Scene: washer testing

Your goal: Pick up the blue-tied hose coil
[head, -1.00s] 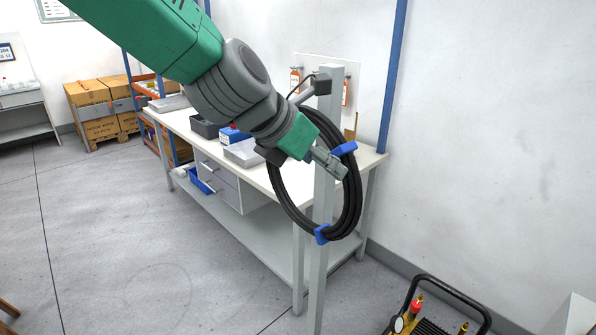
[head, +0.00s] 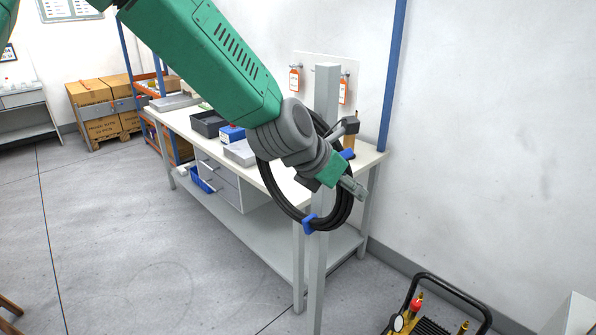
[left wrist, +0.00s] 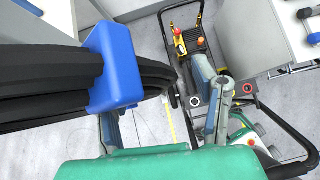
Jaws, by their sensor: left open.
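The black hose coil (head: 275,205) hangs at the grey post (head: 319,260), with one blue tie (head: 310,224) at its bottom and another (head: 347,154) at its upper right. My arm hides much of its upper part, and I cannot tell what bears it. My left gripper (head: 356,188) is open at the coil's right side, in front of the post. In the left wrist view the coil (left wrist: 45,85) and a blue tie (left wrist: 115,65) fill the left, close to the left finger. My left gripper's fingers (left wrist: 165,122) are apart there. My right gripper is out of view.
A workbench (head: 372,160) stands behind the post, with grey boxes and a blue box (head: 231,133) on it. A yellow-black pressure washer (head: 440,310) stands on the floor at lower right. Cardboard boxes (head: 100,110) stand at the far left.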

